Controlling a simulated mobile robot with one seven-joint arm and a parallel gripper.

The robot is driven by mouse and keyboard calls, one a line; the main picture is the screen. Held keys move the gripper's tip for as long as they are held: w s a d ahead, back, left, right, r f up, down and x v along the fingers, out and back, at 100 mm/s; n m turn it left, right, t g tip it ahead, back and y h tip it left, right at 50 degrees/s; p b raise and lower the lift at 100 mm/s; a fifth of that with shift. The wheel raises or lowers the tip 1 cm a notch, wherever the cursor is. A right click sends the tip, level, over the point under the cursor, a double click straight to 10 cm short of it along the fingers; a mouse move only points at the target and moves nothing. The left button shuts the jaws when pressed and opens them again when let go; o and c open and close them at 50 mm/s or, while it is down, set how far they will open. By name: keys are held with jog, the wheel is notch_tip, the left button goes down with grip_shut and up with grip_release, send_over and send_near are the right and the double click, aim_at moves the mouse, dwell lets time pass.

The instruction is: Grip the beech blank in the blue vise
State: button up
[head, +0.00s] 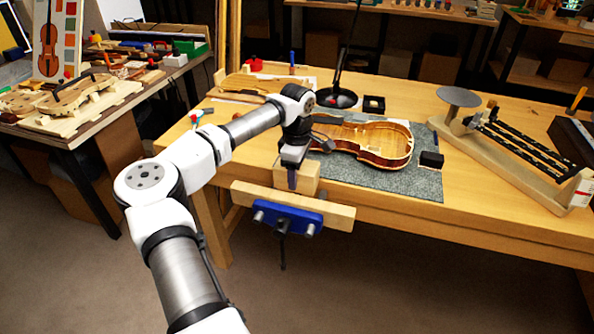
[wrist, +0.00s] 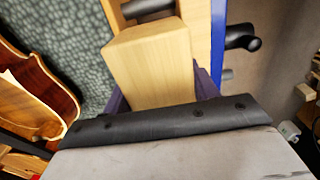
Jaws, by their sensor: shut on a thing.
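The beech blank (head: 309,174) is a pale wooden block, upright at the front edge of the bench. My gripper (head: 292,182) is shut on it from above. In the wrist view the blank (wrist: 150,62) sits between the dark fingers of my gripper (wrist: 160,97). The blue vise (head: 290,214) has a long wooden front jaw and is mounted on the bench front. The blank stands just behind that jaw, and its lower end is hidden. I cannot tell how deep it sits or whether the jaws touch it. A blue part of the vise (wrist: 218,40) shows right of the blank.
An open violin body (head: 375,143) lies on a grey mat (head: 400,180) right behind the vise. A small black block (head: 431,160) sits on the mat.

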jog(key=shift+f+b, duration=0.45)
jog(key=shift+f, duration=0.45)
jog(key=o, duration=1.3)
jog(key=shift+r, duration=0.2)
jog(key=shift+c, duration=0.2)
jog(key=shift+w+r, duration=0.15)
jog(key=shift+r, duration=0.35)
jog(key=r, duration=0.4)
jog(key=r+b, duration=0.1)
jog(key=r, duration=0.7)
jog(key=shift+s+r, duration=0.3)
